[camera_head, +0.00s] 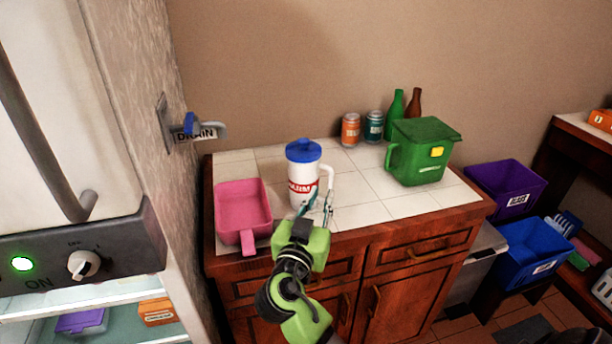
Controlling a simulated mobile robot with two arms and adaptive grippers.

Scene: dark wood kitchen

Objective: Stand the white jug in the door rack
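The white jug (302,190) has a blue lid, a red label and a white handle on its right side. It stands upright on the tiled counter (350,212), just behind and right of a pink pan. My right gripper (318,200) is at the jug's front right, by the lower part of the handle. Its fingers look spread apart; whether they touch the handle is unclear. My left gripper is not in view. The white fridge (60,110) is at the left, with shelves showing below its control panel. No door rack can be made out.
The pink pan (243,205) sits left of the jug, its handle over the front edge. An orange can (350,130), a teal can (374,126), bottles and a green lidded container (422,152) stand behind and right. A wall tap (200,130) juts out at left.

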